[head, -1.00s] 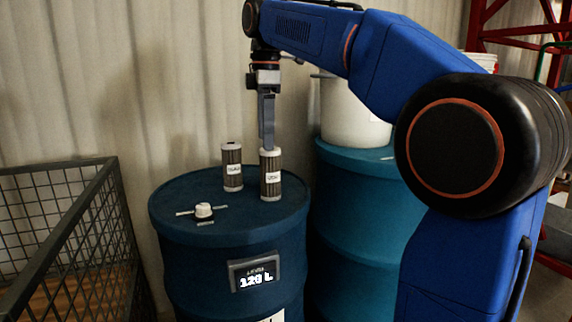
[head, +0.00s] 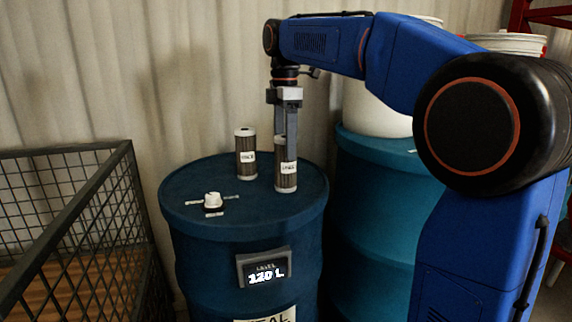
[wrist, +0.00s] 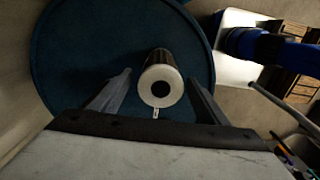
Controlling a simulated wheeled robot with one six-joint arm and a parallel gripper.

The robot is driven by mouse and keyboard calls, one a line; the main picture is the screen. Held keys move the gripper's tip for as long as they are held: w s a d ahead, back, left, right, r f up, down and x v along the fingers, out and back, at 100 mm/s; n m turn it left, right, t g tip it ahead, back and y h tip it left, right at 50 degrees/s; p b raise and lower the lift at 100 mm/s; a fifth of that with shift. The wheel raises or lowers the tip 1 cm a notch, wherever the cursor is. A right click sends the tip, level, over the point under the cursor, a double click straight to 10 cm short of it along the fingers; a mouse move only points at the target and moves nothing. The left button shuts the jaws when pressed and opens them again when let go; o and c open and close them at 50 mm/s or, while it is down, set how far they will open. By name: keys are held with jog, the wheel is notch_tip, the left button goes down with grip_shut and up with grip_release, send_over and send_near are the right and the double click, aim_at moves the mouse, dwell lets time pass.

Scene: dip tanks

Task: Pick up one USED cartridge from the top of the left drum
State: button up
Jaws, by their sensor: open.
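Two labelled cartridges stand upright on top of the left drum (head: 190,185), which is dark blue. The left cartridge (head: 246,160) stands free. The right cartridge (head: 286,178) stands below my gripper (head: 287,148), whose fingers point down around its upper part. In the wrist view the white end cap of a cartridge (wrist: 159,88), with its dark hole, lies between the two open fingers of my gripper (wrist: 160,85), with a gap on each side. The label wording is too small to read surely. The other cartridge is not seen in the wrist view.
A white-capped fitting (head: 212,200) with short bars lies on the drum top at the front left. A wire-mesh cage (head: 75,215) stands to the left. A teal drum (head: 385,190) bearing a white bucket (head: 375,108) stands close on the right. A corrugated wall is behind.

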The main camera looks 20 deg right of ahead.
aim_at(286, 166)
jog(key=shift+d+f, duration=0.15)
jog(key=shift+f, duration=3.35)
jog(key=c, duration=1.4)
